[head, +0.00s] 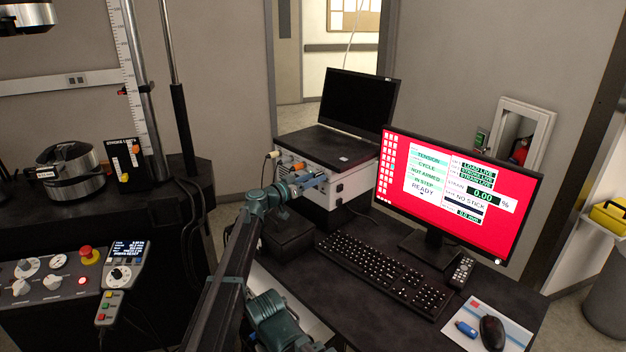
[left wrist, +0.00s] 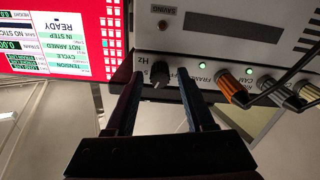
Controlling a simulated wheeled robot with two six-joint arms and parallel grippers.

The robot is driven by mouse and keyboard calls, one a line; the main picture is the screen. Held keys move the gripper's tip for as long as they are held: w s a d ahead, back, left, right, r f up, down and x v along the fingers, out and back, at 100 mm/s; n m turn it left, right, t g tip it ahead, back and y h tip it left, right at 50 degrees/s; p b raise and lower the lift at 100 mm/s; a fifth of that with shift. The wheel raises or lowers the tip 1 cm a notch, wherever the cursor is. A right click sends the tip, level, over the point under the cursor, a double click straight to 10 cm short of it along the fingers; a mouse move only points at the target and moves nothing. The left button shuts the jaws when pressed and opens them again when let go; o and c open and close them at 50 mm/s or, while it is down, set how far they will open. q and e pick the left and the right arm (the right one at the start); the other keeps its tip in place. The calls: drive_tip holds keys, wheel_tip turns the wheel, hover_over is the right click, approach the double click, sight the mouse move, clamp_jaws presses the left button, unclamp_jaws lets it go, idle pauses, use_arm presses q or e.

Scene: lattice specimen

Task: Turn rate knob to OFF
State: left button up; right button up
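A white instrument box (head: 352,187) stands on the desk under a laptop. In the left wrist view, which is upside down, its front panel (left wrist: 200,52) carries a small black knob (left wrist: 160,72) marked "Hz". A white pointer line shows on the knob; the setting it points to is not legible. My left gripper (head: 318,180) is at the box front. In the left wrist view my left gripper (left wrist: 159,80) is open, its two dark fingers on either side of the knob. I cannot tell whether they touch it. My right gripper is not in view.
Orange and grey cable plugs (left wrist: 232,88) with cables sit beside the knob. A red-screened monitor (head: 455,190), a keyboard (head: 385,272) and a mouse (head: 492,332) are on the desk to the right. A control panel and handset (head: 122,275) are at left.

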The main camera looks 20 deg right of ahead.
use_arm(q)
clamp_jaws()
drive_tip(key=shift+f+n, duration=0.1)
drive_tip(key=shift+n, duration=8.8)
drive_tip(key=shift+o, duration=1.1)
unclamp_jaws()
